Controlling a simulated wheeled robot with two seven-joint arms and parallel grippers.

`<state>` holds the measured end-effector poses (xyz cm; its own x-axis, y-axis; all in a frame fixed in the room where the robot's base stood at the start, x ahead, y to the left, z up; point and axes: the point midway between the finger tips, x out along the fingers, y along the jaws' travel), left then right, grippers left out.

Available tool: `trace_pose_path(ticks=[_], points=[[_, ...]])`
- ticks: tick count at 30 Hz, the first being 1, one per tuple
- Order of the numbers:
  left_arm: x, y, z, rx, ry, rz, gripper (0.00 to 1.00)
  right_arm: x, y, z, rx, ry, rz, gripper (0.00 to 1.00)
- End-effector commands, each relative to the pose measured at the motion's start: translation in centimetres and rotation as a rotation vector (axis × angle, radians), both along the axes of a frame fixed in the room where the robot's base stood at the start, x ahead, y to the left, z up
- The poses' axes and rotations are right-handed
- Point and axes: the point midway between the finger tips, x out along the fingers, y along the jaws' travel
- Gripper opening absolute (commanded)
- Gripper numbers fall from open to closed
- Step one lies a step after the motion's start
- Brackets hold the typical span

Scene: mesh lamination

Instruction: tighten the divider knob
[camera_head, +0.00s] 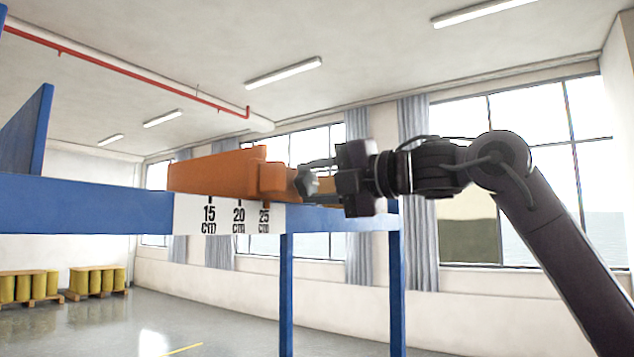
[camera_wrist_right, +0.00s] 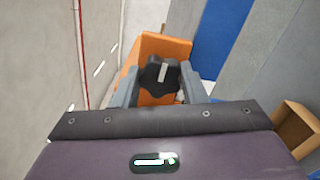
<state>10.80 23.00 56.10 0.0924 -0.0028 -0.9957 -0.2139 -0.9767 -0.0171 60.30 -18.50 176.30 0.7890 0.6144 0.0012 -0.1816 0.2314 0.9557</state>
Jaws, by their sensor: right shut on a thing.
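The orange divider (camera_head: 215,172) sits on the blue frame above a white scale marked 15, 20 and 25 cm. The dark divider knob (camera_head: 308,183) is at the divider's right end. My right gripper (camera_head: 318,178) reaches it from the right and is shut on the knob. In the right wrist view the black knob (camera_wrist_right: 161,75), with a pale stripe on its face, is between the two grey fingers (camera_wrist_right: 160,88), and the orange divider (camera_wrist_right: 160,46) is behind it. The stripe stands nearly upright in that view. My left gripper is not in view.
The blue frame (camera_head: 90,190) runs across the left, with a blue upright panel (camera_head: 28,135) above it and blue legs below. Pallets with yellow drums (camera_head: 98,280) stand on the far floor. An open cardboard box (camera_wrist_right: 296,128) shows in the right wrist view.

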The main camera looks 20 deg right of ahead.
Motion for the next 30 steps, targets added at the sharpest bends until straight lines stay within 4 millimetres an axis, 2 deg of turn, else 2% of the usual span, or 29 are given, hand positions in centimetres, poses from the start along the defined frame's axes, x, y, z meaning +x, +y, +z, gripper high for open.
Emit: trace_pose_path(ticks=[1,6,16,24,30], points=[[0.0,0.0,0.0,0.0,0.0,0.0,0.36,0.0,0.1,0.1,0.003,0.0,0.002,0.41],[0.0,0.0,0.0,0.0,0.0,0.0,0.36,0.0,0.1,0.0,0.001,0.0,0.001,0.6],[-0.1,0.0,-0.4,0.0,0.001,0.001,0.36,-0.4,-0.3,-0.1,0.001,-0.001,0.0,0.6],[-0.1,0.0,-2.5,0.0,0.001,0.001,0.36,-3.9,-3.0,-0.3,0.001,-0.003,0.0,0.6],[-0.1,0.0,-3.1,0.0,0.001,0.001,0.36,-5.8,-4.4,-0.1,0.0,-0.001,0.001,0.6]])
